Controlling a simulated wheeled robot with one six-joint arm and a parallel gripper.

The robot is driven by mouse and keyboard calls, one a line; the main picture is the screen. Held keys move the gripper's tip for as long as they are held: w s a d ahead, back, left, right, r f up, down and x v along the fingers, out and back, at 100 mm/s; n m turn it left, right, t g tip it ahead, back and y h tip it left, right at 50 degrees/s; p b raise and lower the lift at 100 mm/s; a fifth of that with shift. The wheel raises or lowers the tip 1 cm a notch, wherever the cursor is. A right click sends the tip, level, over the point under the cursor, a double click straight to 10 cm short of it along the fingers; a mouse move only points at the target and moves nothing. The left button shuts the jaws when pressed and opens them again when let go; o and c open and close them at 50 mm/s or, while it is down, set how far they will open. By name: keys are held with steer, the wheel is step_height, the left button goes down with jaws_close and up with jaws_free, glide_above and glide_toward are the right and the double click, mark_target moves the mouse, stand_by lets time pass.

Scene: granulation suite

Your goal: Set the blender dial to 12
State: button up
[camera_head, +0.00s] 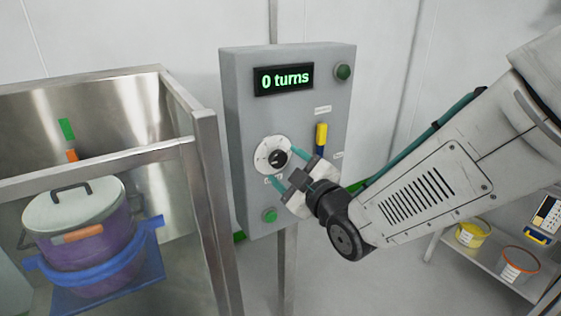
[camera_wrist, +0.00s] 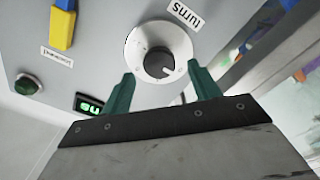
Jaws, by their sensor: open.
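The blender dial (camera_head: 277,158) is a dark knob on a round white scale plate, on the front of a grey control box (camera_head: 238,120). In the wrist view the dial (camera_wrist: 158,64) shows a light pointer mark. The display (camera_head: 284,79) at the box's top reads "0 turns". My gripper (camera_head: 303,164) is open, with teal fingers in front of the dial. In the wrist view my gripper's fingertips (camera_wrist: 162,82) stand on either side of the dial's lower part, apart from the knob. I cannot tell how deep they reach.
The box also carries a yellow and blue lever (camera_head: 321,137), a dark green button (camera_head: 343,72) and a lower green button (camera_head: 269,215). A metal-framed enclosure (camera_head: 205,180) with a purple lidded drum (camera_head: 85,235) stands left. A shelf with tubs (camera_head: 472,233) is lower right.

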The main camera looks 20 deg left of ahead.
mark_target(279, 160)
steer(key=shift+x, duration=1.7)
steer(key=c, duration=1)
steer(key=shift+o, duration=0.2)
